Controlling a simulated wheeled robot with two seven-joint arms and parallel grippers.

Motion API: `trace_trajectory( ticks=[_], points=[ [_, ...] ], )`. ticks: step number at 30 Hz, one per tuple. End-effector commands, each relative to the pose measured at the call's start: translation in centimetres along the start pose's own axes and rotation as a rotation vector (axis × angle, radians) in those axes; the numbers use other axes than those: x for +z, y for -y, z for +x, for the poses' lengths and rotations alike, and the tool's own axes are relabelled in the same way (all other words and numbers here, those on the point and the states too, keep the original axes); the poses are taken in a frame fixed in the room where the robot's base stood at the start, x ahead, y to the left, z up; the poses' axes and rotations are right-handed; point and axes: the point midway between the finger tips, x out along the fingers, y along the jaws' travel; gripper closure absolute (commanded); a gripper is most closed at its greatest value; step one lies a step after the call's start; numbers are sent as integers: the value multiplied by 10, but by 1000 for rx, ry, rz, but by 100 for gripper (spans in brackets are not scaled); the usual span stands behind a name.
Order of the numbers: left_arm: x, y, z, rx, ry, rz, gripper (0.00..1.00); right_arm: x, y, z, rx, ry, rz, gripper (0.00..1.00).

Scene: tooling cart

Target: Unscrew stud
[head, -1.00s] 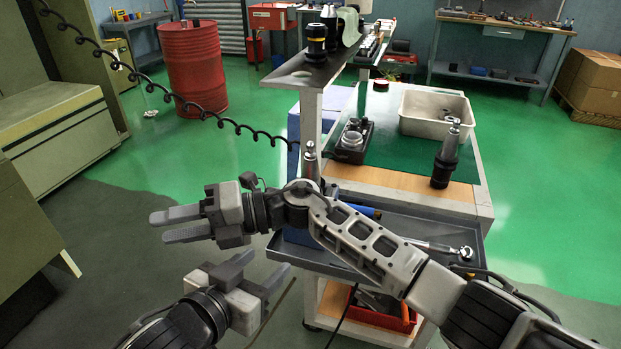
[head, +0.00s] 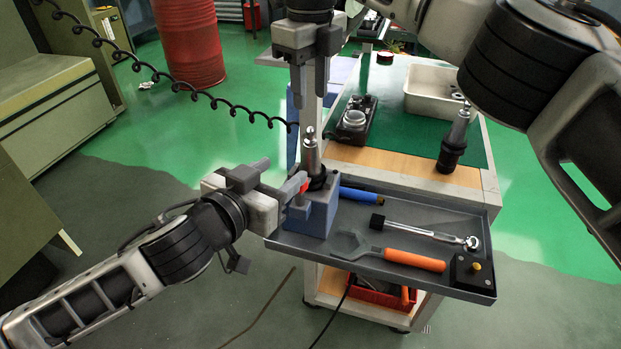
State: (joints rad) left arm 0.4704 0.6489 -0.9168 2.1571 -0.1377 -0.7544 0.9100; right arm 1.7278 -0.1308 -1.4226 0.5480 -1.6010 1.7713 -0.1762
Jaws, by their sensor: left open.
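A metal tool holder (head: 312,158) stands upright with its taper up in a blue fixture block (head: 318,218) on the cart's grey tray. A small stud (head: 310,132) sits at its top. My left gripper (head: 287,170) is open, just left of the holder, with its fingers pointing right towards it. The near finger overlaps the block's top in view, and I cannot tell if it touches. My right gripper (head: 311,98) hangs above the holder, fingers pointing down with a gap between them, empty. An orange-handled wrench (head: 400,258) and a ratchet (head: 425,234) lie on the tray.
A second tool holder (head: 453,145) stands on the cart top by a white bin (head: 434,88).

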Motion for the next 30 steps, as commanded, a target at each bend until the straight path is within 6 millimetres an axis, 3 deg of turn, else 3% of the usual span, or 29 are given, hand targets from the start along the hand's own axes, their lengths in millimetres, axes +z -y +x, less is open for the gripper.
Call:
trace_trajectory(
  ticks=[9, 15, 21, 30],
  points=[
    [-2, 0, 65, 0, -2, 1, 47, 0, 0, 0, 2, 2, -1, 63],
    [-1, -1, 96, 1, -2, 2, 47, 0, 0, 0, 3, 2, -1, 63],
    [-1, -1, 110, 1, -2, 0, 47, 0, -1, 0, 3, 2, -1, 63],
    [0, -1, 112, 2, -1, 0, 47, 0, -1, 0, 3, 2, -1, 63]
  ],
)
